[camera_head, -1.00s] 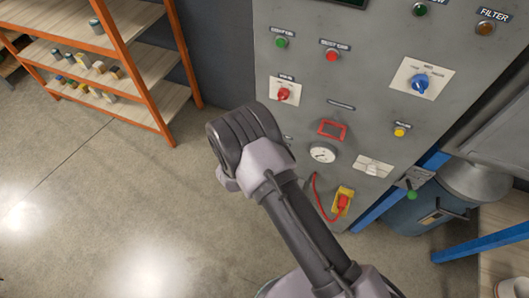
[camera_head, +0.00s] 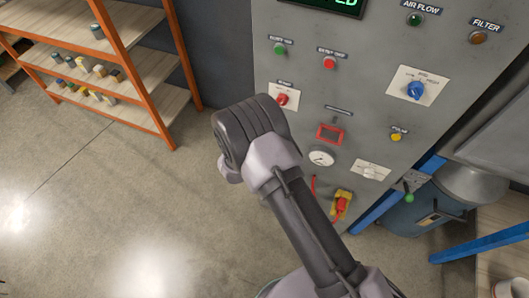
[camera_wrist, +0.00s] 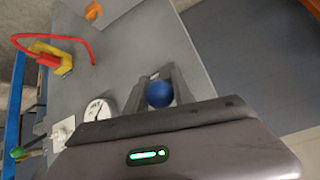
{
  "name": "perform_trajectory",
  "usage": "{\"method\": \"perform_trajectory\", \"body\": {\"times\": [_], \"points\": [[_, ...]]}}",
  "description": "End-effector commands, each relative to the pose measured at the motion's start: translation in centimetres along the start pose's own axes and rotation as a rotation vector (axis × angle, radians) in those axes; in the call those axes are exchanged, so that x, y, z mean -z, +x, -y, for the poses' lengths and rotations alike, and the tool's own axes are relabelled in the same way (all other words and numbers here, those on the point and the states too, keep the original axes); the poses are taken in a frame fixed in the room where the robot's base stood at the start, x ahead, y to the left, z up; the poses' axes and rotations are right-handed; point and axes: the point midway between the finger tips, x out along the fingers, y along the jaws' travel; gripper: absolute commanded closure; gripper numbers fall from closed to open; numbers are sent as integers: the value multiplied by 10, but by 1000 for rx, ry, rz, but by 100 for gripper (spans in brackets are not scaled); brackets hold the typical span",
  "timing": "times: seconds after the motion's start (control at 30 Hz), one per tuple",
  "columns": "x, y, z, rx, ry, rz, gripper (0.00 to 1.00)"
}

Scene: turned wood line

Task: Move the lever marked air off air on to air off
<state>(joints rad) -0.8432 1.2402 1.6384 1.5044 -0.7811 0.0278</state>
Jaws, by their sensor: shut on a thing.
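In the wrist view a round blue knob (camera_wrist: 159,94) sits between the two fingers of my gripper (camera_wrist: 161,88), in front of the grey control panel (camera_wrist: 120,50). My gripper is shut on this knob, which looks like the end of a lever. The lever's shaft is hidden, and its air off / air on marking cannot be read. In the head view my arm covers the panel's left side, and neither the knob nor my fingers can be seen there.
A white dial gauge (camera_wrist: 97,110) and a red plug in a yellow socket (camera_wrist: 55,58) with a red cable are near the knob. A green-knobbed handle (camera_head: 409,198) stands at the panel's right edge. Orange shelves (camera_head: 150,120) are at left; the floor between is clear.

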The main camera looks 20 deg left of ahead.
Motion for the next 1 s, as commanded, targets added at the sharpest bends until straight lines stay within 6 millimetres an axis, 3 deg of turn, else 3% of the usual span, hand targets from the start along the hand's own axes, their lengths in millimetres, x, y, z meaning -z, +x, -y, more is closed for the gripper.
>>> {"method": "perform_trajectory", "body": {"times": [0.17,0.2,0.3,0.57,0.67,0.77,1.0], "points": [[2,-1,2,3,0,-3,100],[2,-1,2,3,0,-3,62],[1,0,1,2,0,-2,48],[0,-1,1,1,0,-1,48],[1,-9,1,2,-1,-1,48],[2,-30,2,2,-2,-1,48],[2,-102,2,5,-2,-1,48]]}}
